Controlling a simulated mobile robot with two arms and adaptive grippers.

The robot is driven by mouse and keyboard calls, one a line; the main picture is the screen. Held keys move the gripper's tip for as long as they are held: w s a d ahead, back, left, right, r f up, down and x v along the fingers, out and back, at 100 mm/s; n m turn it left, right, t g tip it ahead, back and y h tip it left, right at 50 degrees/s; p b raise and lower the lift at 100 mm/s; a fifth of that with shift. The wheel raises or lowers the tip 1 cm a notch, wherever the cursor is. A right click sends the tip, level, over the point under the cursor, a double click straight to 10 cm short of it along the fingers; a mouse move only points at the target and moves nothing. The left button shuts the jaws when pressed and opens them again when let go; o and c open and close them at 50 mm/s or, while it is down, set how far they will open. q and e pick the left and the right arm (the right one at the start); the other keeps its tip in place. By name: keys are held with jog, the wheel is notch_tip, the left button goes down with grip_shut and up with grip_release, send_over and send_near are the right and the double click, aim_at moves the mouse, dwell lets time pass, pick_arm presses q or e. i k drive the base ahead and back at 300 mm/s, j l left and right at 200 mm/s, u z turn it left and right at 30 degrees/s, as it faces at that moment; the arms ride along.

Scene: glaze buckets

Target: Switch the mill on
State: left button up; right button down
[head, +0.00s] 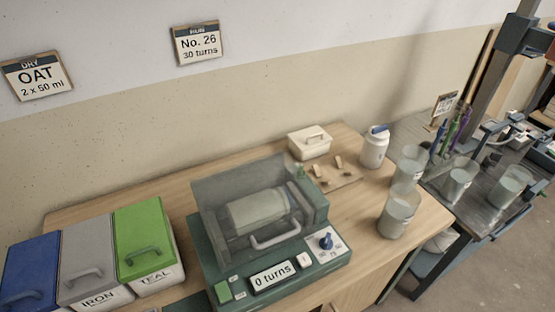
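The mill (275,255) stands on the wooden table, with a dark green base. Its transparent cover (215,205) is down over a pale jar (258,208) lying on its side, and has a light handle (275,236). The display (272,277) on the front reads "0 turns". To its right are a small pale button with a red mark (304,260) and a blue knob (326,240) on a white plate. Neither of my grippers is in view.
Blue (32,268), grey (88,255) and green (145,235) lidded bins stand left of the mill. A white box (309,141), a white jar (374,148) and clear beakers (398,212) stand behind and right. Wall cards read "OAT 2 x 50 ml" (38,78) and "No. 26 30 turns" (197,44).

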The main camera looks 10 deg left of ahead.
aim_at(223, 293)
jog(key=j+u, duration=0.2)
jog(key=u, duration=0.5)
jog(key=k+j+z, duration=0.1)
jog(key=k, duration=0.65)
jog(key=i, duration=0.5)
